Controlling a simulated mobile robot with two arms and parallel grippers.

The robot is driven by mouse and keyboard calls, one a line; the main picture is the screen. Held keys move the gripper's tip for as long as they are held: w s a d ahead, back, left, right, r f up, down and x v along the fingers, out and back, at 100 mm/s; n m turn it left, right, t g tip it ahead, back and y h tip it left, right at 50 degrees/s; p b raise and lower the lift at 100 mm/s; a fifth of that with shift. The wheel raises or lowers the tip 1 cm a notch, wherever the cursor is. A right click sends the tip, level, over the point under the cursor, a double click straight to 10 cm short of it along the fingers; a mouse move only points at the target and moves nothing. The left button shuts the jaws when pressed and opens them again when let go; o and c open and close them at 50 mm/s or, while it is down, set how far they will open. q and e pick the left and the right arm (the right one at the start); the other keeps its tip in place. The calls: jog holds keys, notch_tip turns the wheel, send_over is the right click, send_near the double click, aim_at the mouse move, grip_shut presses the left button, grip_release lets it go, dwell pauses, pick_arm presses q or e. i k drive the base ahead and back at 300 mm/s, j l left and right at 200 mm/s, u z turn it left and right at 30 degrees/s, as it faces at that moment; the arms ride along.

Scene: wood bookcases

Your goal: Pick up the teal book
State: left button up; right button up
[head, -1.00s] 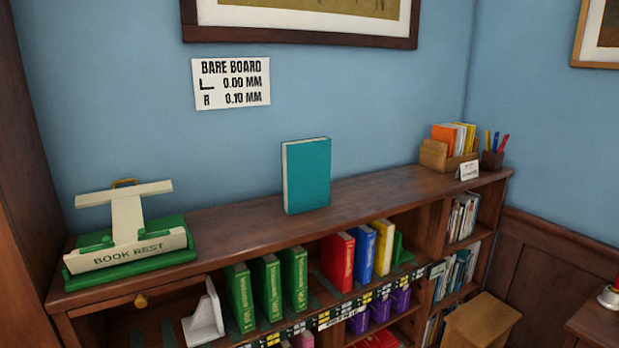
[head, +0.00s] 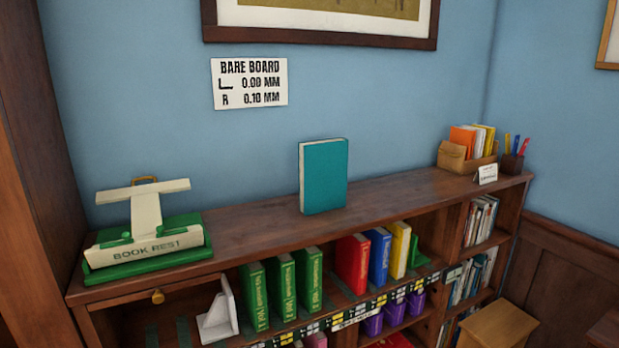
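The teal book (head: 324,177) stands upright on the top board of the wood bookcase (head: 255,232), near its middle and close to the blue wall. Neither of my grippers shows in the head view.
A green and cream book rest (head: 148,250) sits at the left end of the top board. A file box (head: 467,158) and a pen cup (head: 511,163) stand at the right end. Green books (head: 281,288) and other books fill the shelf below. A stool (head: 500,330) stands at lower right.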

aim_at(322, 164)
jog(key=i+l+u, duration=0.25)
jog(key=u, duration=0.15)
jog(key=i+l+u, duration=0.2)
jog(key=l+u, duration=0.2)
